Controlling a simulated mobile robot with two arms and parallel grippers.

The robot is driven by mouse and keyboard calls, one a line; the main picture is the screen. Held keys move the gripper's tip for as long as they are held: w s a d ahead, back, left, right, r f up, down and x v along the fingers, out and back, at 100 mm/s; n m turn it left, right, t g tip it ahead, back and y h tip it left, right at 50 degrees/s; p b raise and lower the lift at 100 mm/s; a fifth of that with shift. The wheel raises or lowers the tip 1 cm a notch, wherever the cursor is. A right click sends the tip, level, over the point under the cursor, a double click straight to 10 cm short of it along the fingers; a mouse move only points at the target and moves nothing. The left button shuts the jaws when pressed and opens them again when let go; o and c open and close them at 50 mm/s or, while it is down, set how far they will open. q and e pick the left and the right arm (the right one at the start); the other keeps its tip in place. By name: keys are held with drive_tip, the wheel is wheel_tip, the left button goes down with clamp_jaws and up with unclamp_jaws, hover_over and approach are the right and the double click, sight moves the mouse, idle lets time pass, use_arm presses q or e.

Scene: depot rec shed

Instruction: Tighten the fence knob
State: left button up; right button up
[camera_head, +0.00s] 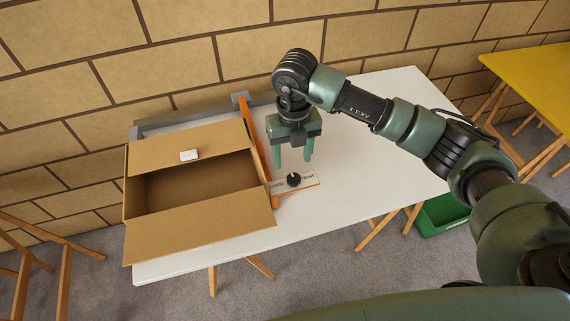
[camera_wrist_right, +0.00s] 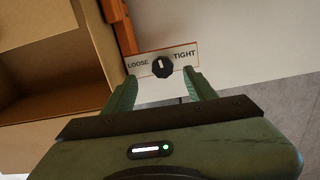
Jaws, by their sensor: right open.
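The fence knob (camera_head: 294,180) is small, black and round. It sits on a white label plate (camera_head: 312,181) at the near end of the orange fence (camera_head: 254,138). In the right wrist view the knob (camera_wrist_right: 162,67) lies between the words LOOSE on the left and TIGHT on the right. Its white mark stands about upright, between the two words. My right gripper (camera_head: 293,165) points down above the knob, open and empty. In the wrist view its fingers (camera_wrist_right: 161,80) are spread to either side, just short of the knob. My left gripper is not in view.
An open cardboard box (camera_head: 200,238) stands left of the fence on the white table (camera_head: 375,150), with a small white object (camera_head: 189,155) on its back flap. The tabletop right of the knob is clear. A green crate (camera_head: 440,216) and a yellow table (camera_head: 535,80) are at right.

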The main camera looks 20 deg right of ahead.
sight(294, 177)
drive_tip(key=f, duration=0.1)
drive_tip(key=s+f, duration=0.1)
drive_tip(key=f+p, duration=0.1)
drive_tip(key=shift+s+d+f, duration=0.15)
drive_tip(key=shift+d+f, duration=0.15)
drive_tip(key=shift+f, duration=0.05)
drive_tip(key=shift+w+a+f, duration=0.1)
drive_tip(key=shift+w+f, duration=0.05)
drive_tip(key=shift+f, duration=0.4)
drive_tip(key=shift+w+a+f, duration=0.1)
drive_tip(key=shift+f, duration=0.75)
drive_tip(key=shift+d+f, duration=0.1)
clamp_jaws()
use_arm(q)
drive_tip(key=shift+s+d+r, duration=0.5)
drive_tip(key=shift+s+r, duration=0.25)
